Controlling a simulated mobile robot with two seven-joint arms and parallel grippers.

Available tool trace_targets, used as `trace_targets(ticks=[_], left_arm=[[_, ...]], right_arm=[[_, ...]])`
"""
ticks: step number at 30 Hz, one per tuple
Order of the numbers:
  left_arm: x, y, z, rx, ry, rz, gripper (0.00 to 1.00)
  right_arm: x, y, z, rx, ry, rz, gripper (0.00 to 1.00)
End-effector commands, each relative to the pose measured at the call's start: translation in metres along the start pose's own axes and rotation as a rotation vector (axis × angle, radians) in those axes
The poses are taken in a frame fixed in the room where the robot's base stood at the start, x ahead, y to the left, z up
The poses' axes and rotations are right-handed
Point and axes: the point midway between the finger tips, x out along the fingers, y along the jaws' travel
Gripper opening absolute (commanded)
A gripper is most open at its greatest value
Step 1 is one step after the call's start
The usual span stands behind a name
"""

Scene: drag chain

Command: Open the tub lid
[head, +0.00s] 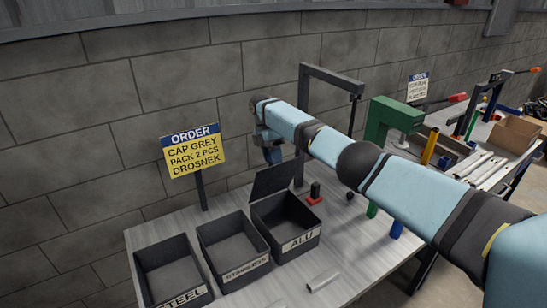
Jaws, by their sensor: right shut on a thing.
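The tub labelled ALU (301,242) stands on the table, right of two other tubs. Its dark lid (274,181) is raised and tilted up at the tub's back edge, so the inside shows. My right arm reaches in from the right, and its gripper (272,156) is at the lid's upper edge, shut on the lid. The fingertips are small and partly hidden there. My left gripper is not in view.
Open tubs labelled STEEL (188,298) and STAINLESS (247,272) stand to the left. An order sign (194,149) stands behind them. A dark frame (331,76), a red-based black piece (315,194) and a green press (385,120) are near my arm. A light bar (323,281) lies in front.

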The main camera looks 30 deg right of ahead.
Motion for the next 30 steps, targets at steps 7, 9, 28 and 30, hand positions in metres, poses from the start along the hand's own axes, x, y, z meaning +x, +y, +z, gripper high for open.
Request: trace_targets(ticks=[7,9,28,30], left_arm=[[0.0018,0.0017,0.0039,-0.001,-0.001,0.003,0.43],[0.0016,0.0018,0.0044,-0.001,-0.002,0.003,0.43],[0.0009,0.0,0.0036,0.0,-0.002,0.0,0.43],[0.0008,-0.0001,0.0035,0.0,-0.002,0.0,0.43]], right_arm=[[0.0201,0.002,-0.0051,-0.003,0.004,-0.042,0.0],[0.0201,0.0019,-0.0051,-0.003,0.004,-0.043,0.0],[0.0177,0.0015,-0.0052,-0.004,0.005,-0.04,0.57],[0.0175,0.0014,-0.0052,-0.004,0.005,-0.04,0.57]])
